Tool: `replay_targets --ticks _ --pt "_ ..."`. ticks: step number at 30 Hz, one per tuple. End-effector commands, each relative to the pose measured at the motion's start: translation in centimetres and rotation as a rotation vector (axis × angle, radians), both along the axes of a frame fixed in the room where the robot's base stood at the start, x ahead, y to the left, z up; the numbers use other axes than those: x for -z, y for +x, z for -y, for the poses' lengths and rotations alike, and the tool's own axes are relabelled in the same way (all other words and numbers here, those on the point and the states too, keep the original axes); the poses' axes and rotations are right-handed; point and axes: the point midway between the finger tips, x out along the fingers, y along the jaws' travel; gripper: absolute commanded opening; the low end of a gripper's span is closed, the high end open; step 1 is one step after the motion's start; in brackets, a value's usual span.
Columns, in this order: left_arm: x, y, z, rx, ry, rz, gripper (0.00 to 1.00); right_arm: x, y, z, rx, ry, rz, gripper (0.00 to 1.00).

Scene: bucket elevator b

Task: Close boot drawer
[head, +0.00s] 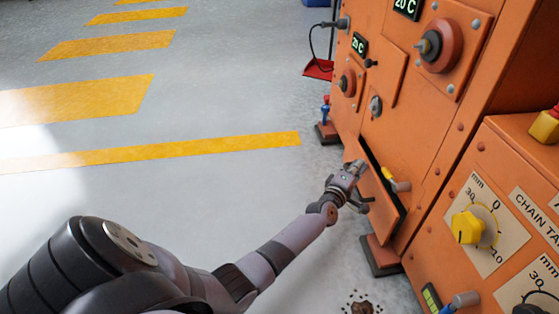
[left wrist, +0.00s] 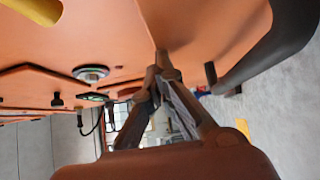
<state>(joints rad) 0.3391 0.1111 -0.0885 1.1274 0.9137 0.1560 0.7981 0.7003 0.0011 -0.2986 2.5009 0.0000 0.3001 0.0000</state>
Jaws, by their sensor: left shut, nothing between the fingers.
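The boot drawer (head: 381,207) is an orange front low on the orange machine, left of the control box. A dark gap along its upper edge shows that it stands partly open. My left gripper (head: 359,172) is shut and empty, close against the drawer's outer face in the head view. In the left wrist view, the closed fingertips (left wrist: 163,66) lie close to an orange panel (left wrist: 205,30); I cannot tell whether they touch it. A dark curved bar (left wrist: 285,45), perhaps the drawer handle, is right of them. My right gripper is not in view.
A yellow-and-grey lever (head: 398,184) sticks out beside the drawer. A control box with a yellow knob (head: 467,227) stands at right. A dark foot (head: 381,257) and brown spillage (head: 362,307) are on the floor below. The grey floor at left is clear.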

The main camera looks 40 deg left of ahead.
Motion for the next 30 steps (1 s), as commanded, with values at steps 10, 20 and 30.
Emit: replay_targets --ticks 10,20,30 --pt "0.0 2.0 1.6 -0.001 0.000 0.000 0.00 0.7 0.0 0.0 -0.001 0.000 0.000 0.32" --pt "-0.1 2.2 1.9 0.001 0.000 0.002 0.00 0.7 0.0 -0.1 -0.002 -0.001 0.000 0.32" --pt "-0.2 1.2 1.1 0.002 0.000 0.001 0.00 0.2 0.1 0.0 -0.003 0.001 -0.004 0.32"
